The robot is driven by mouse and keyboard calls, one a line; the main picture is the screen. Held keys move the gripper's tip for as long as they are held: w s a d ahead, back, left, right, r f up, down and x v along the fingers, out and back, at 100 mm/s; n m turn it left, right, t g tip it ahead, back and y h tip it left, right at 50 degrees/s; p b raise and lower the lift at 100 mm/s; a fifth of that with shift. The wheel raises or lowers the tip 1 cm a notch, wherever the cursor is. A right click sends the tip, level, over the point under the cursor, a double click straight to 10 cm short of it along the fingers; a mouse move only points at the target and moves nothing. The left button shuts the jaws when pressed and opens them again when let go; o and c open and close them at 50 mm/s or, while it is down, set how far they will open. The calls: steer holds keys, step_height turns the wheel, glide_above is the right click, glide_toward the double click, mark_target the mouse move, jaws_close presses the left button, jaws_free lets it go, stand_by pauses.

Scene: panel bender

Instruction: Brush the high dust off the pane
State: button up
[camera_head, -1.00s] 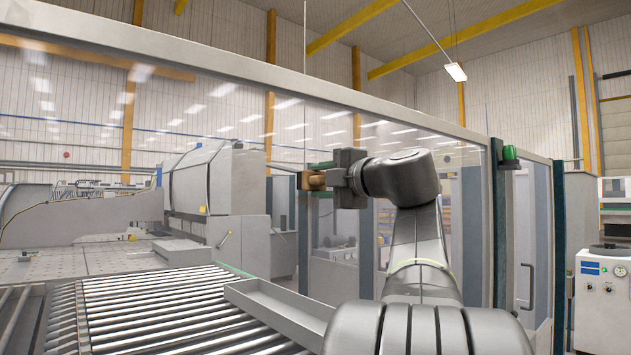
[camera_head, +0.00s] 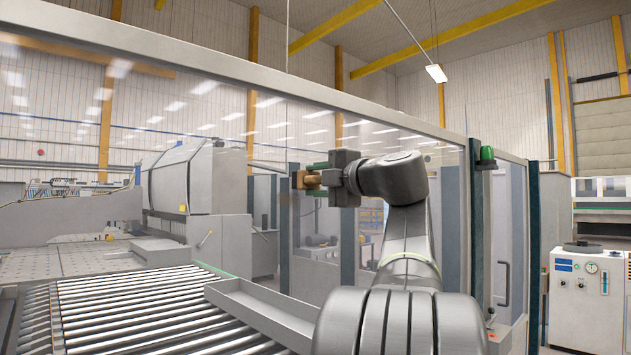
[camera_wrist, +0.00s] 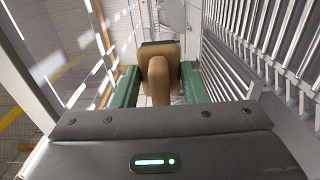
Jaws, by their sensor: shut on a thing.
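The brush (camera_head: 299,181) is a light brown wooden block with a stubby handle and a darker far edge. It also shows in the wrist view (camera_wrist: 160,82), its handle toward me. My gripper (camera_head: 314,180) is shut on the handle, with a green finger on each side in the wrist view. The pane (camera_head: 225,125) is a large clear, reflective sheet in a grey frame. The brush is held up in front of it, below the top rail. I cannot tell whether it touches the glass. I cannot make out the dust clearly.
A roller conveyor (camera_head: 130,310) with a raised grey side rail (camera_head: 255,310) lies low at left. A frame post with a green lamp (camera_head: 487,154) stands right of my arm. A white cabinet (camera_head: 587,290) stands at far right. Machinery (camera_head: 185,180) shows behind the glass.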

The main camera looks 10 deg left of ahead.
steer(key=shift+v, duration=2.9)
steer(key=shift+v, duration=1.5)
steer(key=shift+s, duration=0.1)
